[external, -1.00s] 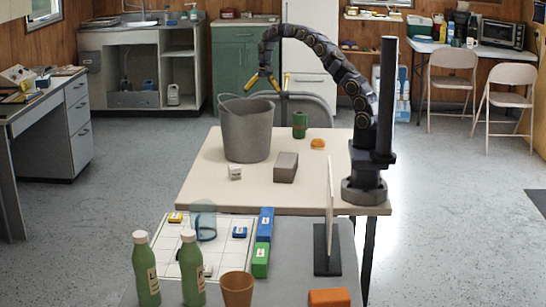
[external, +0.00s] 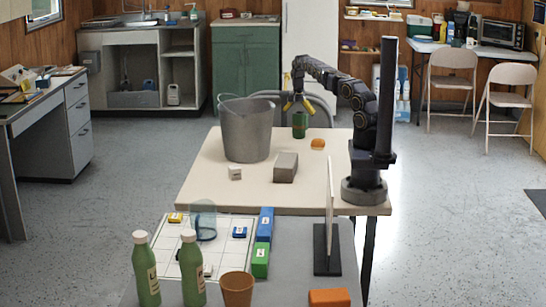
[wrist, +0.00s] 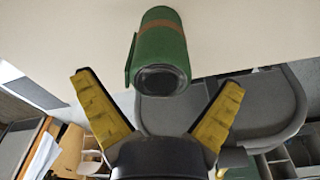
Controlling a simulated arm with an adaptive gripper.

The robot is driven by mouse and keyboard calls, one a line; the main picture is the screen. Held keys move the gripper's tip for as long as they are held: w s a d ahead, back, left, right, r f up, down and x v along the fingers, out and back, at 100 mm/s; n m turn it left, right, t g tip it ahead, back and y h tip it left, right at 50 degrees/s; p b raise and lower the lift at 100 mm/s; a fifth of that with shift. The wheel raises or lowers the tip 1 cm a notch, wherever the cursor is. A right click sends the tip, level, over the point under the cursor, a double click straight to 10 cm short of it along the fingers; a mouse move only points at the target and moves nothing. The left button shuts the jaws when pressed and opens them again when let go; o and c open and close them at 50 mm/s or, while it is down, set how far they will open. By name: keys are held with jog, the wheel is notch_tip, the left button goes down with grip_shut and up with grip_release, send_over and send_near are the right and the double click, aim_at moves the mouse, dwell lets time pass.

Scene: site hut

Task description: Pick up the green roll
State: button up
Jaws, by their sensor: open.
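The green roll (external: 299,124) stands upright near the far edge of the beige table (external: 215,190). In the wrist view the green roll (wrist: 160,55) has a brown band and a dark end facing the camera. My gripper (external: 298,104) is open, with its yellow fingers above and around the top of the roll in the external view. In the wrist view my gripper (wrist: 158,90) has one finger on each side of the roll's near end, with a gap on both sides. Neither finger visibly touches it.
A grey bucket (external: 246,135) stands left of the roll. An orange item (external: 318,143) lies close to its right. A grey chair (wrist: 255,110) stands beyond the table's far edge.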

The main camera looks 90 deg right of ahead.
aim_at(299, 120)
notch_tip(299, 120, down, 3)
jog(key=shift+s+d+f, duration=0.1)
jog(key=shift+d, duration=0.05)
jog(key=c, duration=1.2)
jog(key=shift+o, duration=0.2)
jog(key=shift+r, duration=0.2)
